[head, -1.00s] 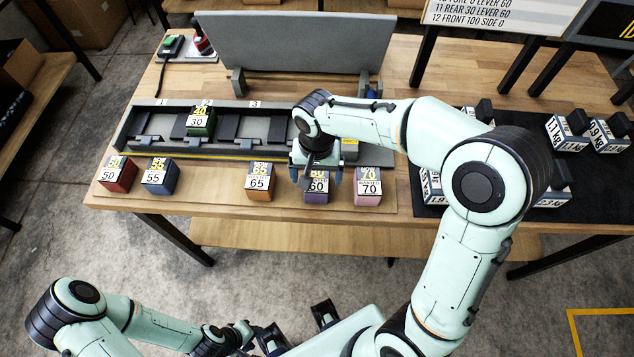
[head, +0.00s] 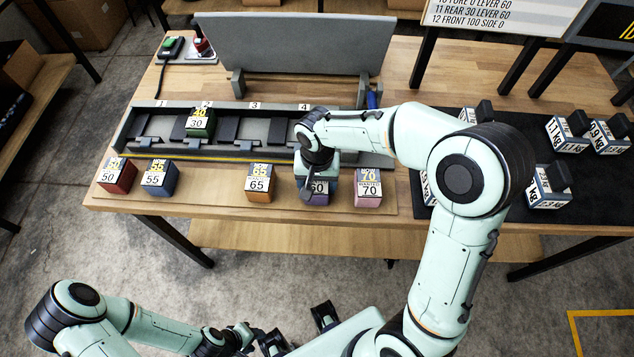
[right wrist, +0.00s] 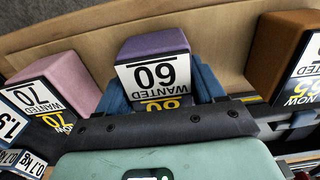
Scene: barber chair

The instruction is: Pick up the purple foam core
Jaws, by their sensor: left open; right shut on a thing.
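The purple foam core (head: 318,200), labelled 60, stands at the front of the wooden bench between an orange and a pink block. My right gripper (head: 317,180) reaches down over it from above and partly hides it in the head view. In the right wrist view, the purple core (right wrist: 152,43) sits between my blue fingers, which are shut on it. It appears still at bench level; I cannot tell whether it touches the surface. My left gripper (head: 250,338) is open, low in front of the bench and away from the blocks.
An orange block (head: 260,182) stands left of the core and a pink block (head: 368,188) close on its right. Red (head: 117,176) and blue (head: 159,178) blocks stand further left. A slotted rack (head: 130,128) holding a green block (head: 200,122) lies behind. Weights (head: 548,190) stand at the right.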

